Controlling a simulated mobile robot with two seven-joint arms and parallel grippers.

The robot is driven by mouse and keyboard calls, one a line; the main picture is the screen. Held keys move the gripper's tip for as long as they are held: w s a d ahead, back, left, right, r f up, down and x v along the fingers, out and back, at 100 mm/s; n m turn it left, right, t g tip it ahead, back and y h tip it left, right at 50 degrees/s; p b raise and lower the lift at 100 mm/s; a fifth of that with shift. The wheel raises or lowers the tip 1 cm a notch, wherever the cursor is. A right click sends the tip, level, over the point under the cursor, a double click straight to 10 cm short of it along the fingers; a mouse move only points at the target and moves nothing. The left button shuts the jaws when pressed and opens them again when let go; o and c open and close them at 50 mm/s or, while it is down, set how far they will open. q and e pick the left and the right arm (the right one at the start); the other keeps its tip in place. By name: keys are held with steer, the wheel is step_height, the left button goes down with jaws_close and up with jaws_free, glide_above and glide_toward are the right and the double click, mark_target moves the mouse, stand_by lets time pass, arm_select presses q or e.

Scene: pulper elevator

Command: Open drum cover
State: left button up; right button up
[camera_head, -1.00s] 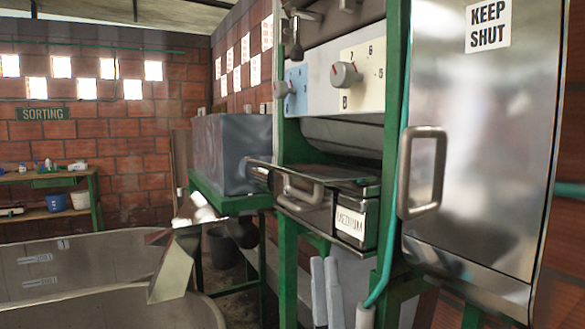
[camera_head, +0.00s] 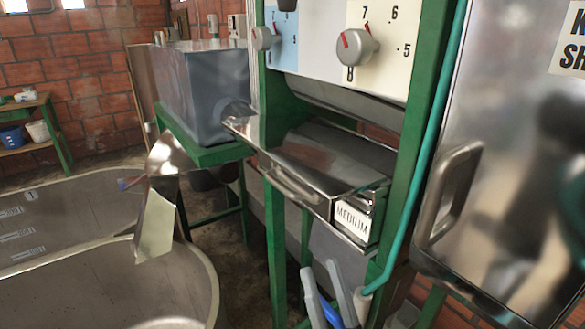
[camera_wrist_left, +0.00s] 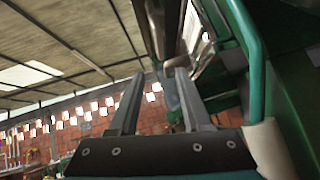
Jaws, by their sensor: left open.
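The drum cover is the shiny metal panel (camera_head: 500,170) marked "KEEP SH…" on the right of the head view, its right side cut off by the frame. It looks shut. Its bar handle (camera_head: 450,193) is on its left edge. My left gripper (camera_head: 320,264) is at the bottom of the head view, below the tray labelled "MEDIUM" and apart from the cover handle, to its lower left. In the left wrist view my gripper (camera_wrist_left: 158,74) has its fingers apart with nothing held. My right gripper is not in view.
A metal tray (camera_head: 297,168) with a handle juts from the green frame. A teal hose (camera_head: 433,130) runs between it and the cover. Dials (camera_head: 357,48) sit above. A grey box (camera_head: 195,95) stands behind. A large metal tank (camera_head: 80,255) is at the left.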

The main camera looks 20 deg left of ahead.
mark_target(297, 182)
arm_select(q)
steer(key=p+x, duration=0.5)
steer(key=x, duration=0.9)
steer(key=shift+w+r, duration=0.15)
steer(key=shift+r, duration=0.15)
jaws_close()
stand_by(0.7)
